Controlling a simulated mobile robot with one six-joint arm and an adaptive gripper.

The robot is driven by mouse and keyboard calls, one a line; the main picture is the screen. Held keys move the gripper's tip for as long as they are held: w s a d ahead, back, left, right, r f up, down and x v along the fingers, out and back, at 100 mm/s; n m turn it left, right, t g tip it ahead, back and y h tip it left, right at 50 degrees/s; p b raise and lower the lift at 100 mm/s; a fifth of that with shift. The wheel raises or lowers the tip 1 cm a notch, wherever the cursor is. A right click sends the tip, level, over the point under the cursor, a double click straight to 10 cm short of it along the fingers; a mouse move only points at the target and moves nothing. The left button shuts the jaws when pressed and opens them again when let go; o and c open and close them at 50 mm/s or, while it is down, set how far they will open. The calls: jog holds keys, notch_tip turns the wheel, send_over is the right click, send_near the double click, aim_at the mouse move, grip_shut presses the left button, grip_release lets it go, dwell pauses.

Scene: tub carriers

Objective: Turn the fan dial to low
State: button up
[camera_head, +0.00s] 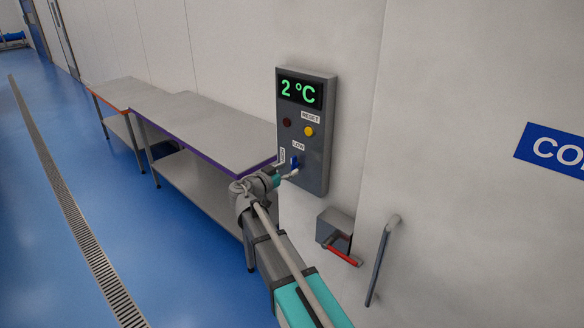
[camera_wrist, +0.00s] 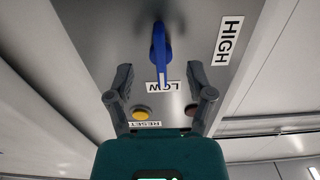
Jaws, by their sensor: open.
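The fan dial is a blue lever-shaped knob (camera_head: 294,162) on the grey control panel (camera_head: 318,165) on the wall. In the wrist view the dial (camera_wrist: 158,50) has its narrow end over the edge of the LOW label (camera_wrist: 171,86), pointing towards it. The HIGH label (camera_wrist: 230,41) is off to the right there. My gripper (camera_wrist: 160,76) is open, with one finger on each side of the dial's narrow end and clear gaps between. In the head view my gripper (camera_head: 285,176) is at the panel's lower left, beside the dial and partly hidden by my wrist.
The panel has a green 2 °C display (camera_head: 300,92), a yellow RESET button (camera_head: 309,132) and a dark red lamp (camera_head: 287,122). A steel table (camera_head: 205,130) stands left of my arm. A grey box with a red handle (camera_head: 336,228) is below right.

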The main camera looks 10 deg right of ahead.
jog(key=v, duration=0.9)
jog(key=shift+d, duration=0.1)
jog(key=s+d+f+n+g+y+b, duration=0.1)
jog(key=s+d+f+n+g+y, duration=0.15)
jog(key=s+d+f, duration=0.35)
jog(key=s+d+f+n+g+y+b, duration=0.1)
jog(key=s+d+f+g+y, duration=0.25)
jog(key=f, duration=0.35)
jog(key=s+f+n+g+y+b, duration=0.2)
jog(key=s+f+n+g+y, duration=0.2)
jog(key=s+f+n+y, duration=0.3)
jog(key=shift+s+a+f+g+y, duration=0.3)
jog(key=shift+s+f+y, duration=0.75)
jog(key=shift+s, duration=1.65)
jog(key=shift+f+n+h, duration=0.25)
